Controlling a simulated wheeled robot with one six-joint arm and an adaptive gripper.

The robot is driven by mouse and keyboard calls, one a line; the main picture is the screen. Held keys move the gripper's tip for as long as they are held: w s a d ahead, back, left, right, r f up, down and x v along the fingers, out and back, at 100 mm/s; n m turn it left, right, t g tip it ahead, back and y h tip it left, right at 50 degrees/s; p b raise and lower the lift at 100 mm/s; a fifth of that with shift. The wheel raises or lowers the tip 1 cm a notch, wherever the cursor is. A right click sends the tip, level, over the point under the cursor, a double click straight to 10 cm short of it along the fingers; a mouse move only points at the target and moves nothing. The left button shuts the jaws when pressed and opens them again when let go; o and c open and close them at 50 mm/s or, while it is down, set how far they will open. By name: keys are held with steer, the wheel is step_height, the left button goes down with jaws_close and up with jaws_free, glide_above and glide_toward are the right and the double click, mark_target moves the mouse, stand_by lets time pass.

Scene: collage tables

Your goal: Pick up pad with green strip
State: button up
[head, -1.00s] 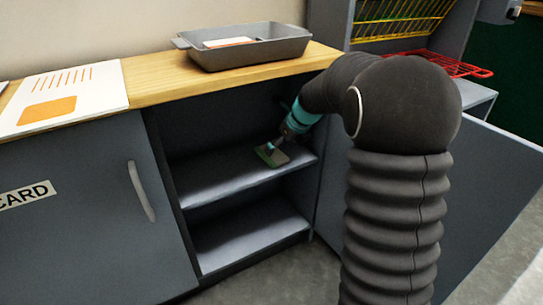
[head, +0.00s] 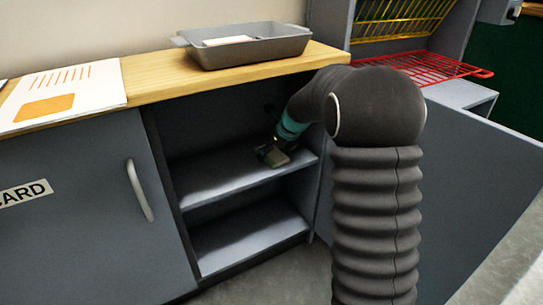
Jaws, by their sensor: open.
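The pad with the green strip (head: 277,159) lies on the upper shelf (head: 215,185) inside the open cupboard, near its right side. It is small and grey-brown, and its green edge is hard to make out now. My gripper (head: 271,148) reaches into the cupboard from the right and is right at the pad, over its back left part. The fingers are small and dark in the head view, so I cannot tell whether they touch the pad. The gripper is open.
A grey tray (head: 290,47) with a white item in it stands on the wooden top above the opening. An open cupboard door (head: 440,200) is at the right. A closed door (head: 80,215) with a handle is at the left. A red wire rack (head: 435,69) is behind my arm.

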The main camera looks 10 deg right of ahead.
steer(key=shift+f, duration=0.25)
stand_by(0.3)
steer(key=shift+c, duration=0.3)
steer(key=c, duration=1.2)
